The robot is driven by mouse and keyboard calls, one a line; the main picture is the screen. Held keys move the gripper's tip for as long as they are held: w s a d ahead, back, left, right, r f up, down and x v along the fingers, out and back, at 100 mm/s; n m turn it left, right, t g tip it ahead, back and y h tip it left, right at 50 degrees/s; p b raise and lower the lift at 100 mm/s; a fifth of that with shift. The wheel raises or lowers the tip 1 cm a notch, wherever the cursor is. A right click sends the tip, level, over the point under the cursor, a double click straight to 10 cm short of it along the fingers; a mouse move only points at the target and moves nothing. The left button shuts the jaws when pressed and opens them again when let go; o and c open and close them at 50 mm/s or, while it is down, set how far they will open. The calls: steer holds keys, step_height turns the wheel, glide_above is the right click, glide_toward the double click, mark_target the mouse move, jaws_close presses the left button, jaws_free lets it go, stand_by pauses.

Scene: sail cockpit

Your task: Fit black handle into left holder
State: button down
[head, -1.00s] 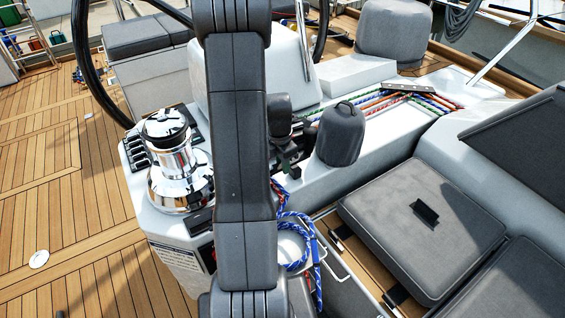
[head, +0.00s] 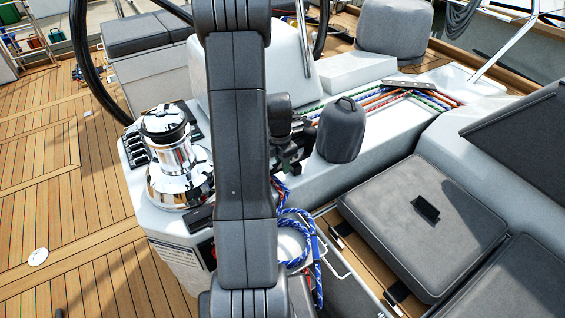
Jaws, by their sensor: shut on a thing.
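My gripper (head: 291,164) is behind my own arm, right of its dark upper link, low over the white console between the chrome winch and the grey covered winch. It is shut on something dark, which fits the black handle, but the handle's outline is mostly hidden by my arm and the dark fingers. A dark pocket-like fitting (head: 200,217) sits at the console edge below the chrome winch, partly behind my arm. I cannot tell whether it is the left holder, and no other holder shows clearly.
The chrome winch (head: 175,165) stands left of my arm. The grey covered winch (head: 341,130) stands close to the gripper's right. Blue rope coils (head: 300,240) hang below the console. Coloured lines (head: 400,97) run behind. A grey cushion (head: 423,225) lies at right.

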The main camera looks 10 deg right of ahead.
steer(key=shift+f+b, duration=0.35)
steer(key=shift+f, duration=0.2)
steer(key=c, duration=0.6)
jaws_free()
steer(key=shift+c, duration=0.2)
steer(key=shift+r+p, duration=3.35)
steer(key=shift+r, duration=1.25)
steer(key=shift+f, duration=0.15)
step_height(320, 180, down, 9)
steer(key=b, duration=0.6)
steer(key=shift+b, duration=0.35)
